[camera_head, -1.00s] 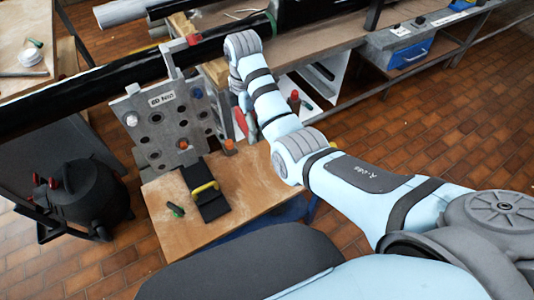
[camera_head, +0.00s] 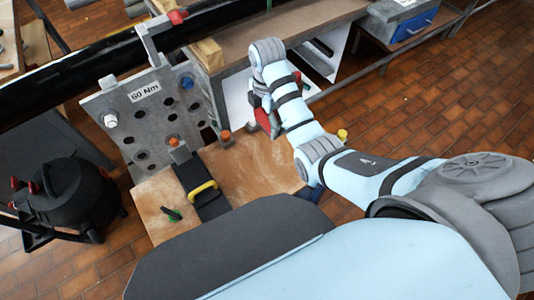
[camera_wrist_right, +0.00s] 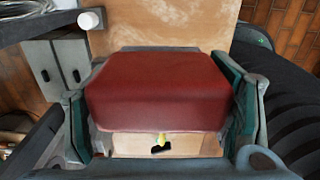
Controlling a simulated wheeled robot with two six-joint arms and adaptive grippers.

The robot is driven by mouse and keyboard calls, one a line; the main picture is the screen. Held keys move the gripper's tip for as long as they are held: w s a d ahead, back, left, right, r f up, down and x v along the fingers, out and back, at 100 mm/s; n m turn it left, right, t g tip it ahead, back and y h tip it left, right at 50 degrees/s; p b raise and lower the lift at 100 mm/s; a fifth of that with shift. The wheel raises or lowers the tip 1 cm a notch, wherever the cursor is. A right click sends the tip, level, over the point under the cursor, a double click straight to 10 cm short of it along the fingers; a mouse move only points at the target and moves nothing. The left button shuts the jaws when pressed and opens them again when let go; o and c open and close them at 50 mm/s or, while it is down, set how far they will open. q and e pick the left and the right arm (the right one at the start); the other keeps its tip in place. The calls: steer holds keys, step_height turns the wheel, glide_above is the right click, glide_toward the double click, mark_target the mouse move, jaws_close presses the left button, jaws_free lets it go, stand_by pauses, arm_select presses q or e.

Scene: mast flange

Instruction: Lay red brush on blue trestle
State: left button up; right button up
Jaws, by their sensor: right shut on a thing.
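The red brush (camera_head: 268,122) is in my right gripper (camera_head: 263,104), above the far right part of a wooden top. In the right wrist view the brush (camera_wrist_right: 160,90) is a broad red block between the two fingers of the right gripper (camera_wrist_right: 160,110). The fingers sit against its sides. The blue trestle (camera_head: 312,194) shows only as a bit of blue under the right edge of the wooden top (camera_head: 265,170); my right arm and body hide the rest. My left gripper is not in view.
On the wooden top lie a black piece with a yellow handle (camera_head: 204,190) and a green-handled item (camera_head: 172,214). A grey flange plate (camera_head: 135,120) with holes stands at its far left side. A black canister (camera_head: 68,195) stands further left. The top's middle is bare.

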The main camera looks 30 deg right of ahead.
step_height(320, 180, down, 17)
steer(key=b, duration=0.3)
steer(key=shift+s+r+b, duration=0.1)
steer(key=shift+r+b, duration=0.05)
steer(key=shift+b, duration=0.2)
steer(key=shift+f, duration=0.25)
steer(key=shift+c, duration=0.7)
steer(key=o, duration=1.5)
steer(key=shift+c, duration=0.2)
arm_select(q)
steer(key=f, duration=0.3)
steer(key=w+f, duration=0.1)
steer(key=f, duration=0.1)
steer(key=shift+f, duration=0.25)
